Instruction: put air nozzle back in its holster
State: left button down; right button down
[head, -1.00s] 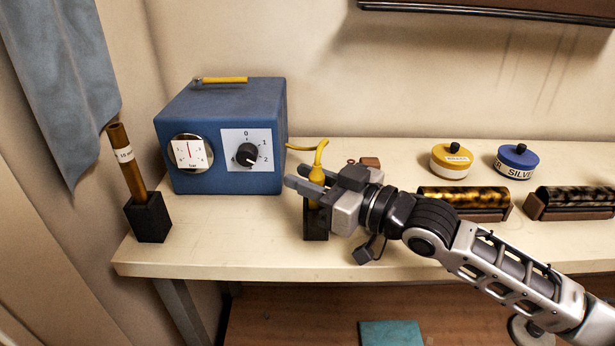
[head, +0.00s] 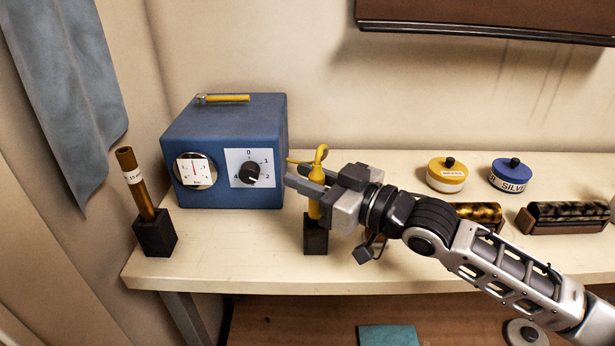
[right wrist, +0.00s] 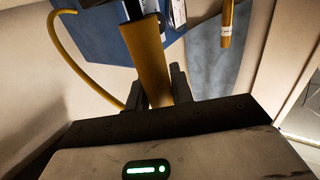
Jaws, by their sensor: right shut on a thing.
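The yellow air nozzle (head: 315,209) stands roughly upright in my right gripper (head: 305,184), whose fingers are shut around it. Its yellow hose (head: 321,153) loops above the gripper and runs toward the blue box. The black holster (head: 315,240) stands on the bench directly below, and the nozzle's lower end meets its top in the picture. I cannot tell whether the nozzle is inside it. In the right wrist view, the nozzle (right wrist: 147,60) passes between the gripper's dark fingers (right wrist: 157,88). My left gripper is not in view.
The blue box (head: 222,150) with gauge and dial stands left behind the gripper. A brown tube in a black block (head: 155,233) is at the bench's left end. Yellow (head: 446,176) and blue (head: 514,176) tins and two brush-like rolls lie right. The bench front is clear.

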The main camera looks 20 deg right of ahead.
jog(key=shift+r+p, duration=0.25)
jog(key=shift+p, duration=0.6)
dwell(1.6)
jog(key=shift+f+b, duration=1.55)
jog(key=shift+f, duration=1)
jog(key=c, duration=1.1)
grip_release()
jog(key=shift+c, duration=0.2)
jog(key=shift+f, duration=0.1)
